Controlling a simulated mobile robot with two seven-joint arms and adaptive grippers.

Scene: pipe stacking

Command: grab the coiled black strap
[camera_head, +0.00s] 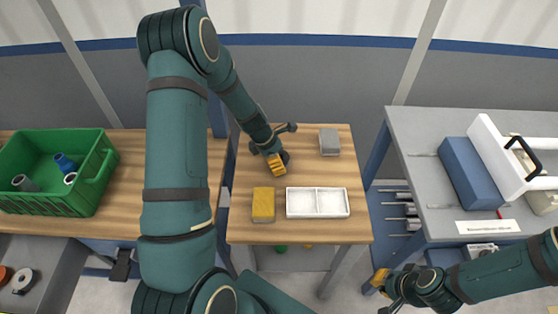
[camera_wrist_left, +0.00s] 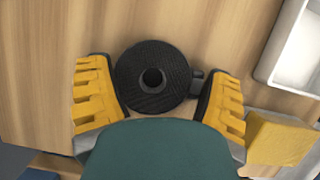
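The coiled black strap (camera_wrist_left: 152,72) lies on the wooden table as a flat round roll with a hole in its middle. A short dark end sticks out on its right side. In the head view the strap (camera_head: 285,157) is mostly hidden by my left gripper (camera_head: 273,163). In the left wrist view my left gripper (camera_wrist_left: 160,95) is open, one yellow-padded finger on each side of the strap. I cannot tell whether the fingers touch it. My right gripper (camera_head: 383,285) is away at the lower right, clear of the table; its opening is unclear.
On the table are a yellow block (camera_head: 263,205), a white two-part tray (camera_head: 317,203) and a grey block (camera_head: 330,142). A green crate (camera_head: 60,205) with pipe pieces stands on the left bench. A grey workbench (camera_head: 425,125) holds a blue-and-white case (camera_head: 470,172).

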